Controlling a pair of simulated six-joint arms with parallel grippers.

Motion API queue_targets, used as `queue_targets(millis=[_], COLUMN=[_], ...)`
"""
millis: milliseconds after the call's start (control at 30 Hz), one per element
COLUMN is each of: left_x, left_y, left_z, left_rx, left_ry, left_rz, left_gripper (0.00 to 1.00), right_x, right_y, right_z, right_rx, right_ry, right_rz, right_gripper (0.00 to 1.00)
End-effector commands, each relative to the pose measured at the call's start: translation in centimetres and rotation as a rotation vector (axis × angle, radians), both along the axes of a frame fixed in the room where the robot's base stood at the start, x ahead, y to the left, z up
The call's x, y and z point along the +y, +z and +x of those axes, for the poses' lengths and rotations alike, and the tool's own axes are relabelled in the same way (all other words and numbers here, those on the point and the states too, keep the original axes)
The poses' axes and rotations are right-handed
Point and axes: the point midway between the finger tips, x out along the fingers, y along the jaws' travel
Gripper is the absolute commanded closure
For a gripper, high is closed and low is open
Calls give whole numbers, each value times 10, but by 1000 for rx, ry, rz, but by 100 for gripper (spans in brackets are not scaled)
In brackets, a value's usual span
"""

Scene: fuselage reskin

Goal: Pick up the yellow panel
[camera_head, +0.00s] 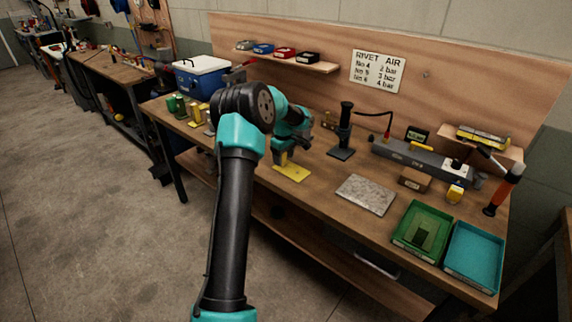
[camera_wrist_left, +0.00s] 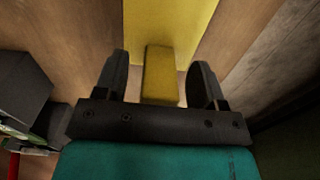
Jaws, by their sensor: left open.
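The yellow panel (camera_head: 292,174) lies flat on the wooden bench near its front edge. A raised yellow block or tab stands on it, partly hidden by my gripper in the head view. In the left wrist view the yellow panel (camera_wrist_left: 167,22) runs off the top, with the yellow block (camera_wrist_left: 161,80) nearer. My left gripper (camera_head: 283,154) is just above the panel. In the wrist view the left gripper (camera_wrist_left: 160,62) is open, one finger on each side of the block, with gaps visible on both sides. My right gripper is not in view.
A grey speckled plate (camera_head: 366,194) lies to the right. Further right are a green tray (camera_head: 405,238) and a teal tray (camera_head: 472,258). A black stand (camera_head: 343,133) is behind. Green and yellow pieces (camera_head: 197,113) and a blue cooler (camera_head: 200,76) stand at left.

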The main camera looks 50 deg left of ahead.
Motion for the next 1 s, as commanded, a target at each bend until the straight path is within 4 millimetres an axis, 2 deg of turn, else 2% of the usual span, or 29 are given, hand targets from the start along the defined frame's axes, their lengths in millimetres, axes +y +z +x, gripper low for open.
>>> queue_targets(millis=[200,800,1000], left_x=[0,0,0], left_y=[0,0,1], left_z=[0,0,0], left_rx=[0,0,-1], left_ry=[0,0,0], left_rz=[0,0,0], left_gripper=[36,94,94], right_x=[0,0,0], right_y=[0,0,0], right_z=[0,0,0], right_rx=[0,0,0], right_ry=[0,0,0], right_rz=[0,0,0], right_gripper=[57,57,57])
